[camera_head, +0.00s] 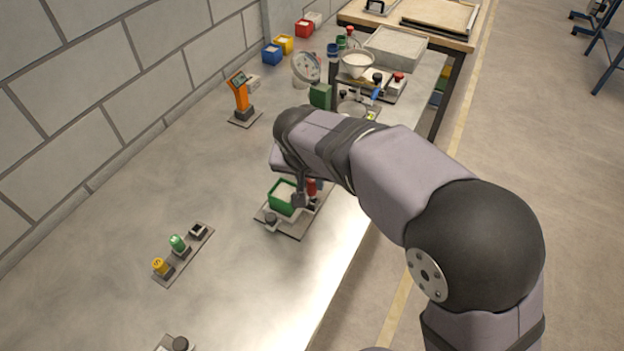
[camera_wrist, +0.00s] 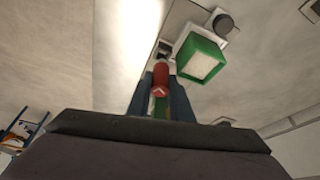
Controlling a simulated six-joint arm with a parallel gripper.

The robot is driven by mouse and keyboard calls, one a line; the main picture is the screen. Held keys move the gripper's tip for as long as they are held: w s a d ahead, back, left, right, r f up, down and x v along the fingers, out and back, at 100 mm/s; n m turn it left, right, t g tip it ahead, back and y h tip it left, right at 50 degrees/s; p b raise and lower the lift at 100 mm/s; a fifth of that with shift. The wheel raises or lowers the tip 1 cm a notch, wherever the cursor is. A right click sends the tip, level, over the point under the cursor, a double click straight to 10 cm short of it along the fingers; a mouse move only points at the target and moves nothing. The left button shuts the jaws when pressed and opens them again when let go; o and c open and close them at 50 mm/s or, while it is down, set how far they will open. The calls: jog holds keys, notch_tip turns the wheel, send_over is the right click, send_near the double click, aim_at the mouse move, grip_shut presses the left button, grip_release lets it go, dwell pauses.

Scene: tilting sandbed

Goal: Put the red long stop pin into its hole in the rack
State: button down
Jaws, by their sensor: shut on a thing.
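The red pin (camera_wrist: 161,74) is upright-looking between the two fingers of my gripper (camera_wrist: 161,88) in the wrist view, and the fingers are shut on it. In the head view the red pin (camera_head: 312,186) shows just right of a green sand-filled box, over or beside that box's grey base plate. I cannot tell whether its lower end is clear of the plate. A small rack (camera_head: 184,254) lies on the bench to the left. It carries a yellow pin (camera_head: 160,266), a green pin (camera_head: 178,242) and a dark block (camera_head: 198,230) at its far end.
An orange handheld device (camera_head: 240,92) stands farther back. Bins, a funnel and trays fill the far end. The bench between box and rack is clear.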

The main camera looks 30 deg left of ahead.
aim_at(312, 190)
jog(key=shift+f+b, duration=1.5)
jog(key=shift+f, duration=0.2)
jog(key=c, duration=1.5)
grip_release()
jog(key=shift+r, duration=0.1)
jog(key=shift+s+r, duration=0.1)
jog(key=shift+r, duration=0.05)
jog(key=shift+s+r, duration=0.1)
jog(key=shift+r, duration=0.15)
jog(key=shift+b+v, duration=0.75)
jog(key=shift+v, duration=2.5)
jog(key=shift+d, duration=0.15)
